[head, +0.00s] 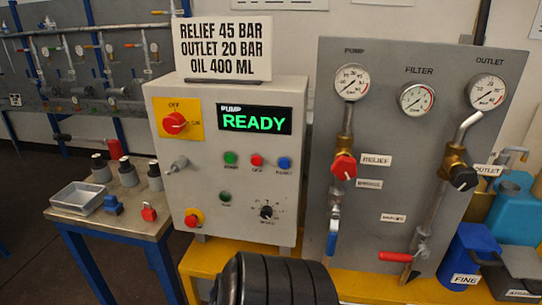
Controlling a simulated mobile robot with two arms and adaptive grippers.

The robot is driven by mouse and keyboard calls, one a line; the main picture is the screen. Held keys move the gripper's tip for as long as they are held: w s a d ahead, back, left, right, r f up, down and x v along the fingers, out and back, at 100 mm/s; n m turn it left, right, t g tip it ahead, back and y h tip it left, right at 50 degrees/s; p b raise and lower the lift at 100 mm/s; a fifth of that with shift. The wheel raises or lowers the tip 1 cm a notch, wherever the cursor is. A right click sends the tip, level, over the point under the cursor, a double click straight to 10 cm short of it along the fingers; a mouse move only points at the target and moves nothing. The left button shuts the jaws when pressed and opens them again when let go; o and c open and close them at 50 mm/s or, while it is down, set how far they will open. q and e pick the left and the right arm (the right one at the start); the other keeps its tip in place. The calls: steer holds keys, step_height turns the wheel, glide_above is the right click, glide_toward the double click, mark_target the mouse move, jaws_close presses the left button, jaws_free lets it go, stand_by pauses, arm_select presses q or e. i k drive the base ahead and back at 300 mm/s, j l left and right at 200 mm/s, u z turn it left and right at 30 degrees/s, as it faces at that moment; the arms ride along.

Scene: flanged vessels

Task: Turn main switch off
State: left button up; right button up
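The main switch (174,123) is a red rotary knob on a yellow plate at the upper left of the grey control box (230,190). "OFF" is printed above the knob and a small label, likely "ON", stands to its right. The knob seems to point toward the right label, but it is too small to be sure. The pump display (254,120) is lit and reads "READY" in green. Neither of my grippers shows in the head view.
A gauge panel (400,200) with valves stands right of the box. A black ribbed cylinder (275,280) rises at the bottom centre. Space before the main switch looks clear.

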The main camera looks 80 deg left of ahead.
mark_target(174, 123)
steer(key=u, duration=2.95)
